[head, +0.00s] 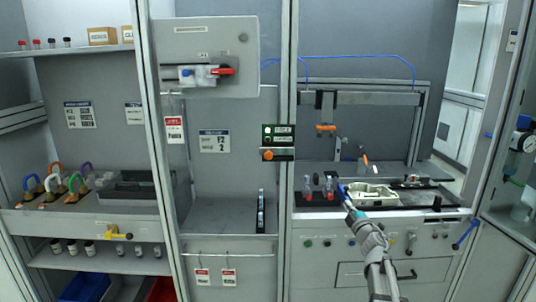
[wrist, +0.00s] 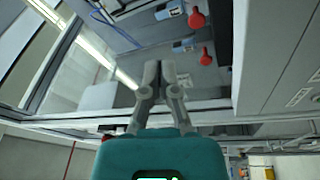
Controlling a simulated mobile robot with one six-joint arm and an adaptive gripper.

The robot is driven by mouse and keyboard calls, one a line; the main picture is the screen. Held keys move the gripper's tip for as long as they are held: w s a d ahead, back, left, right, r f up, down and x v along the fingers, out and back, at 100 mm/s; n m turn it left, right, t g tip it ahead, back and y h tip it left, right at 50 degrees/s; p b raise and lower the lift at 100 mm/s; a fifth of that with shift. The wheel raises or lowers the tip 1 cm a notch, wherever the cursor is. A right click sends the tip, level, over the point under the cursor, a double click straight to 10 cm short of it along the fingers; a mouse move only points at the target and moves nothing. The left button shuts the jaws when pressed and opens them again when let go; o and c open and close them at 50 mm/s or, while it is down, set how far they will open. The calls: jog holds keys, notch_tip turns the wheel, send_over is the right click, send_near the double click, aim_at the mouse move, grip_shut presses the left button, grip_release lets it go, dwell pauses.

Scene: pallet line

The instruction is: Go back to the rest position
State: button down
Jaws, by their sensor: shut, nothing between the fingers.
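My gripper (head: 347,203) reaches up from the lower right in the head view, at the front of the right-hand workbench, beside a pale tray-like fixture (head: 372,196). In the wrist view my gripper (wrist: 160,68) has its two grey fingers together with nothing between them. Whether the fingertips touch anything on the bench cannot be told from the head view.
An overhead frame carries an orange-tipped tool (head: 325,128). A panel with a red handle (head: 222,71) juts out left. Colourful-handled items (head: 72,183) stand far left.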

jog(key=s+d+f+m+g+h, duration=0.2)
jog(key=s+f+m+g+h, duration=0.75)
jog(key=f+m, duration=0.45)
jog(key=s+a+f+m+g+y, duration=0.1)
jog(key=s+a+f+g+y, duration=0.2)
jog(key=s, duration=0.4)
jog(key=s+a+f+m+g+y, duration=0.1)
jog(key=s+a+f+g, duration=0.1)
jog(key=s+a+g, duration=0.3)
jog(key=s+a+f+g+y, duration=0.25)
jog(key=s+a, duration=0.25)
jog(key=s, duration=0.3)
notch_tip(320, 180, up, 17)
jog(key=p, duration=1.7)
jog(key=shift+w+t+h, duration=0.15)
jog(key=shift+t+h, duration=0.15)
jog(key=shift+h, duration=0.1)
